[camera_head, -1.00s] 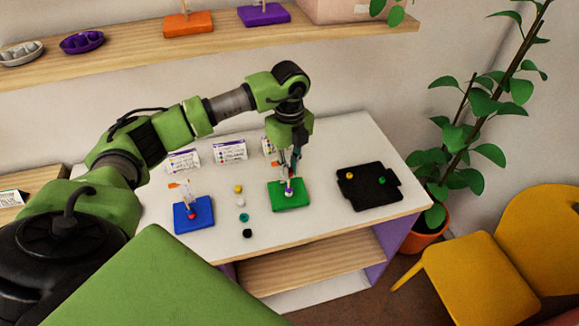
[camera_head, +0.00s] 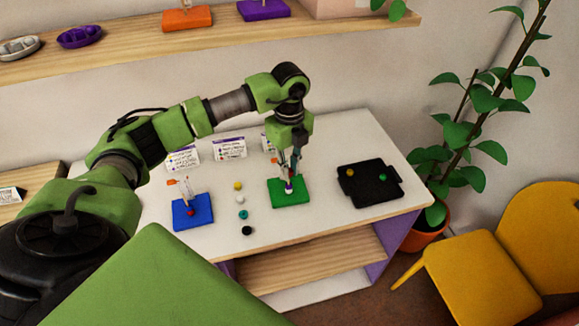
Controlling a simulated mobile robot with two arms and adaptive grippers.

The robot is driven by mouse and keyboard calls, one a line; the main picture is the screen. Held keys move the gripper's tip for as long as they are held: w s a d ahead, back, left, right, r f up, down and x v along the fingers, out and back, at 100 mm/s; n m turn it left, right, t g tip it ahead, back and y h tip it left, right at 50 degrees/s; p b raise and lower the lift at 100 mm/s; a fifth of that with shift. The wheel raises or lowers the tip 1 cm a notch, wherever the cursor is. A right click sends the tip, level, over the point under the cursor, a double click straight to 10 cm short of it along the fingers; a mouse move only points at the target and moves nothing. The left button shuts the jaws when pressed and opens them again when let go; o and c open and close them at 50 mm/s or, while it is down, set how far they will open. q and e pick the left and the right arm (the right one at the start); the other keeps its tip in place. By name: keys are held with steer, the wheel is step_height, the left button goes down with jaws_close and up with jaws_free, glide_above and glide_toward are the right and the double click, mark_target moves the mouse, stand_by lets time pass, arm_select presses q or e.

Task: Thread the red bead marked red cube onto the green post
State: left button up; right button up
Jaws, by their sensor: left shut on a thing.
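The green board (camera_head: 304,197) stands near the middle of the white table, with its upright post and a small purple and white stack of beads (camera_head: 289,187) low on it. My left gripper (camera_head: 289,173) points straight down over this board, right at the post. It is shut on a small bead that I take for the red bead. The fingers and the small size hide most of the bead, and I cannot tell how far it is around the post. My right gripper is not in view.
A blue board (camera_head: 205,217) with a post and a red bead (camera_head: 191,212) at its foot stands to the left. Several loose beads (camera_head: 242,215) lie between the boards. A black tray (camera_head: 372,195) holds yellow and green beads. Cards (camera_head: 230,149) stand behind.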

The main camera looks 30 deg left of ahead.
arm_select(q)
steer(key=shift+f, duration=0.25)
steer(key=o, duration=0.8)
steer(key=shift+c, duration=0.2)
step_height(320, 180, up, 12)
stand_by(0.6)
